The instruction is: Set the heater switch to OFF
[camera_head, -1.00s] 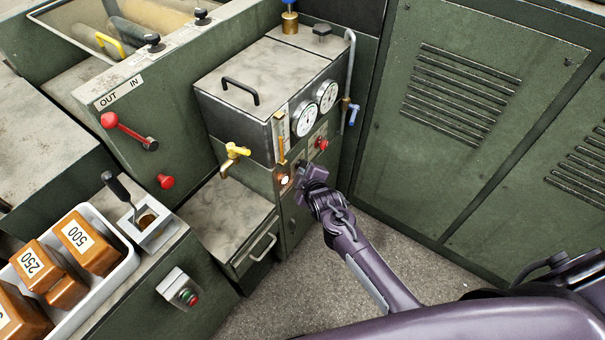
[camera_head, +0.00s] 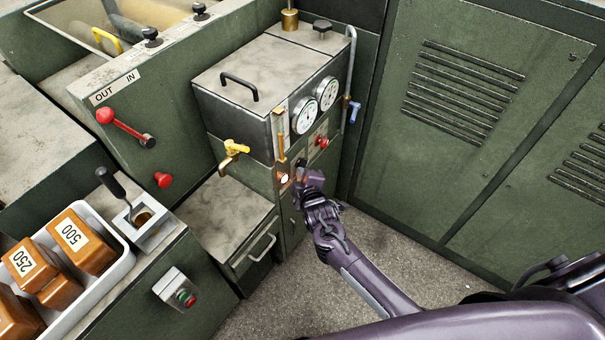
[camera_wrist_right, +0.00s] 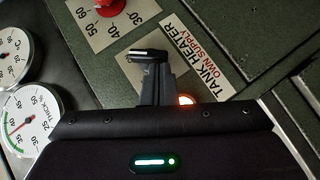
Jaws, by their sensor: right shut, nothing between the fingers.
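The heater panel (camera_wrist_right: 150,70) carries a label (camera_wrist_right: 203,62) reading "TANK HEATER OWN SUPPLY". A small lamp (camera_wrist_right: 187,99) beside it glows orange; it also shows in the head view (camera_head: 284,178). A dark bar with a white line, apparently the heater switch (camera_wrist_right: 149,53), shows just beyond my fingertips. Its setting cannot be read. My right gripper (camera_wrist_right: 156,85) is shut and empty, close in front of the switch; whether it touches cannot be told. In the head view my right gripper (camera_head: 308,178) is at the lower front of the cabinet. My left gripper is not in view.
A red knob (camera_wrist_right: 109,6) on a numbered scale and dial gauges (camera_wrist_right: 32,118) are close by. A yellow-handled tap (camera_head: 236,148) and a drawer handle (camera_head: 263,247) protrude left of my right gripper. Floor (camera_head: 345,270) is open below; a large vented cabinet (camera_head: 470,120) stands right.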

